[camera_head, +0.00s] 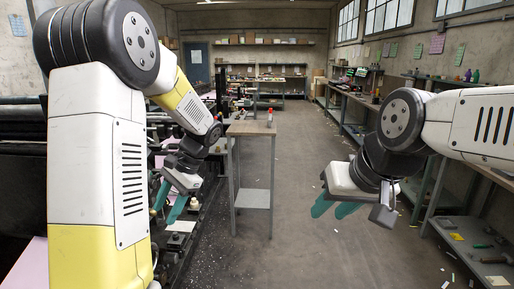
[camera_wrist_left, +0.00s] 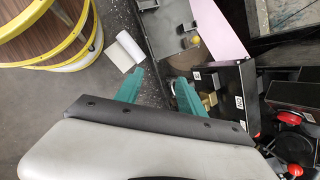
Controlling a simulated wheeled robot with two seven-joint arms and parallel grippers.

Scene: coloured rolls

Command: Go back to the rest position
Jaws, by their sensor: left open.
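My left gripper (camera_head: 168,206) hangs low beside the dark machine on the left, its teal fingers pointing down. In the left wrist view its two fingers (camera_wrist_left: 158,84) are spread with nothing held between them. My right gripper (camera_head: 333,213) hangs over the open floor on the right, its teal fingers pointing down and apart, with nothing seen between them. Both arms are bent at the elbow and are clear of each other.
A narrow stand (camera_head: 251,129) with a small red-and-white object (camera_head: 269,118) on top is between the arms. A dark machine with small parts (camera_head: 187,232) runs along the left. A workbench (camera_head: 430,190) is at the right. The middle floor (camera_head: 300,170) is mostly clear.

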